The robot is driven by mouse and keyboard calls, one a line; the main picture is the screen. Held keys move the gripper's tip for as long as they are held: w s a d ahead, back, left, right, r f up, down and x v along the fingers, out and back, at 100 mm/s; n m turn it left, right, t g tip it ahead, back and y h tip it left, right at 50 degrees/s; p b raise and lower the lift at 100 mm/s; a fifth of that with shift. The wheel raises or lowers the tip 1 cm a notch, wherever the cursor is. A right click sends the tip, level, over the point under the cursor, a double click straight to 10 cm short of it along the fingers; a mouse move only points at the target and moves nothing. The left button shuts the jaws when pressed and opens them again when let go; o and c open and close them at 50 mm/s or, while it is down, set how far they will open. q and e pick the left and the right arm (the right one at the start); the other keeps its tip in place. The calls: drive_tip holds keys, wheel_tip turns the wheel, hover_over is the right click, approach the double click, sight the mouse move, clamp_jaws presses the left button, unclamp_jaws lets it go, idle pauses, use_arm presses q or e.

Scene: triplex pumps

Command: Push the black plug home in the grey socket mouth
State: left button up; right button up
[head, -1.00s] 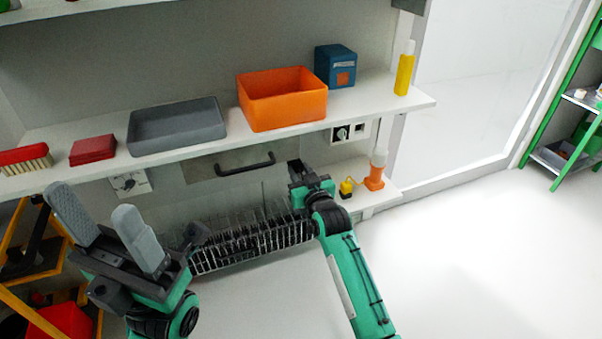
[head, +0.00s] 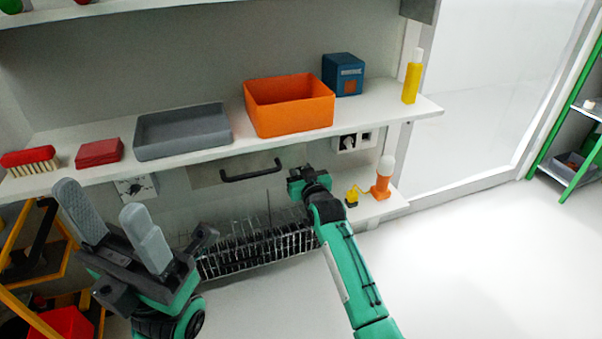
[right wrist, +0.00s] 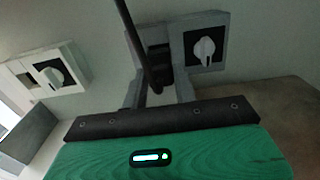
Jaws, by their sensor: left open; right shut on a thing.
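The black plug (right wrist: 159,72) is between the fingertips of my right gripper (right wrist: 161,88) in the right wrist view, with a dark cord crossing in front. It is at the grey socket mouth (right wrist: 138,42), on the left part of a wall box with a white knob. Plug and mouth overlap in this view; I cannot tell how deep the plug sits. In the head view my right gripper (head: 301,181) is at the back wall under the shelf and hides the plug. My left gripper (head: 113,222) is open and empty at lower left, away from the wall.
A second knob box (right wrist: 45,75) shows in the right wrist view. A wire rack (head: 255,252) stands below my right gripper. A black handle (head: 250,172) is on the wall to its left. An orange-and-white lamp (head: 384,180) and a yellow item (head: 352,197) stand to its right.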

idle(0.7)
drive_tip(key=shift+r+p, duration=0.1)
drive_tip(key=shift+p, duration=0.35)
idle(0.5)
drive_tip(key=shift+p, duration=0.4)
drive_tip(key=shift+p, duration=0.35)
idle(0.4)
drive_tip(key=shift+w, duration=0.2)
drive_tip(key=shift+w+a, duration=0.2)
drive_tip(key=shift+w, duration=0.1)
drive_tip(key=shift+b+x, duration=0.6)
drive_tip(key=shift+x, duration=0.35)
